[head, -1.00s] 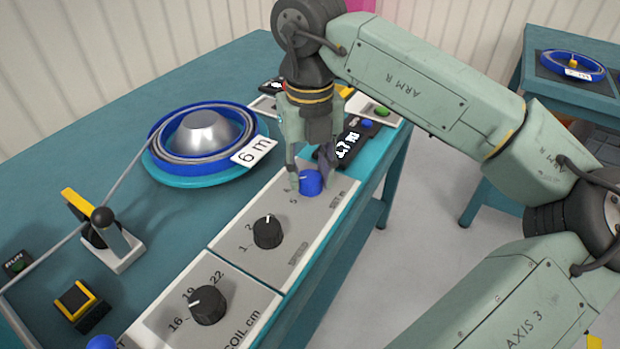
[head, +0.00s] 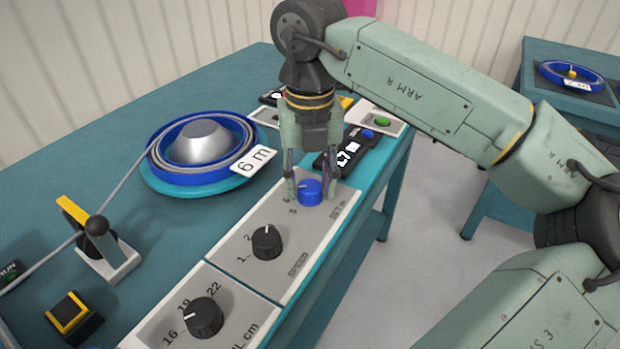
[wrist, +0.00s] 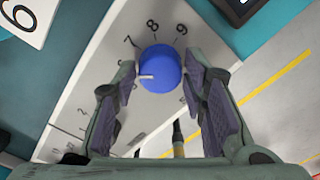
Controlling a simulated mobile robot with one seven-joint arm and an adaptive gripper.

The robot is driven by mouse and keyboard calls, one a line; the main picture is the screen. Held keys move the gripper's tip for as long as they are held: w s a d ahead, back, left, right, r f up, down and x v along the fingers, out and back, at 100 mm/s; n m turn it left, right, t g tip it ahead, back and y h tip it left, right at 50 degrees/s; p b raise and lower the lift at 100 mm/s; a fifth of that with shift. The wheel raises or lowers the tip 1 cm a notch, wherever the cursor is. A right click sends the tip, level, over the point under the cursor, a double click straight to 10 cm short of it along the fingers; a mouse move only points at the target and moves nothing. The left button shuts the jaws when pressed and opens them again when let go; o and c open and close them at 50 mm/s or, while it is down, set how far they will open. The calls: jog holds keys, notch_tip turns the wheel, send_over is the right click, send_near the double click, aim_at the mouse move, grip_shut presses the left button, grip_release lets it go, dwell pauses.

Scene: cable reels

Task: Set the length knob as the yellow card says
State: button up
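The blue length knob (head: 310,191) sits on the grey SET m panel; it also shows in the wrist view (wrist: 161,69). Its white pointer line points left in the wrist view, below the printed 7; 8 and 9 follow clockwise. My gripper (head: 311,190) points down over the knob, one finger on each side. In the wrist view its fingers (wrist: 160,78) are apart with the knob between them, and narrow gaps seem to show. No readable yellow card is in view; a bit of yellow (head: 346,102) shows behind my gripper.
A white card reading 6 m (head: 253,161) lies by the blue reel (head: 180,165). Black SPEED (head: 267,243) and COIL cm (head: 204,317) knobs stand nearer. A dark display (head: 345,157) and a green button (head: 383,122) lie beyond the knob.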

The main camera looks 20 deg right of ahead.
aim_at(310, 186)
jog(key=shift+o, duration=1.4)
jog(key=shift+r, duration=3.7)
